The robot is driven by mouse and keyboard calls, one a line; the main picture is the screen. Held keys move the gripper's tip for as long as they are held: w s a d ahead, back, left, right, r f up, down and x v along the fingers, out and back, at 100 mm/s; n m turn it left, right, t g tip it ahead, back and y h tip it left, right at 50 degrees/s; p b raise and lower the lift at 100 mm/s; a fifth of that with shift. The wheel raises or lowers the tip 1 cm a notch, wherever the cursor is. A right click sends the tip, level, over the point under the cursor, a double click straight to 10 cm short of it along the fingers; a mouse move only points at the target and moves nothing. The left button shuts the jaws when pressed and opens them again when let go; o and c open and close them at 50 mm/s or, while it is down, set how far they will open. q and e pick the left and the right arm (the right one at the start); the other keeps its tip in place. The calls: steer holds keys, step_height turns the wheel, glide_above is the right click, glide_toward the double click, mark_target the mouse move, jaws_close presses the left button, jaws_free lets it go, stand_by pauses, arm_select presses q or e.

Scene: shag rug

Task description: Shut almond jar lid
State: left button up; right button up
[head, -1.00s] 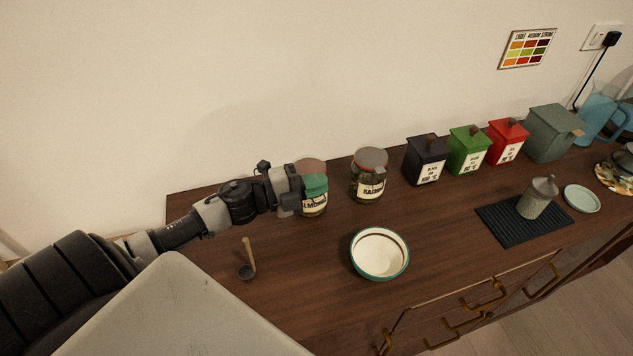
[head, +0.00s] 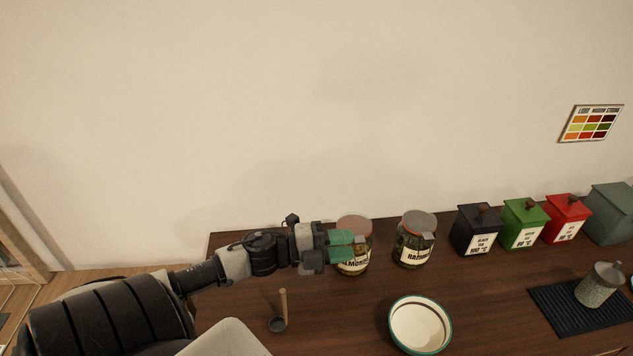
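The almond jar (head: 354,268) is a glass jar with a pale label, standing on the dark wooden counter near the wall. Its reddish-brown lid (head: 354,224) shows at the top; I cannot tell whether it is fully shut. My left gripper (head: 342,247), with green fingertips, is at the jar's upper left side, just below the lid, and covers part of the jar and label. Its fingertips look close together, but whether they are open or shut does not show clearly. My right gripper is not in view.
A similar raisin jar (head: 411,251) stands close on the right. Black (head: 477,232), green (head: 523,225) and red (head: 567,220) canisters stand farther right. A scoop (head: 283,308) and a white bowl with a green rim (head: 420,322) are in front. A shaker (head: 597,287) stands on a black mat (head: 557,306).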

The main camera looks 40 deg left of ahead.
arm_select(q)
steer(key=v, duration=0.7)
steer(key=shift+b, duration=0.45)
steer(key=shift+c, duration=0.2)
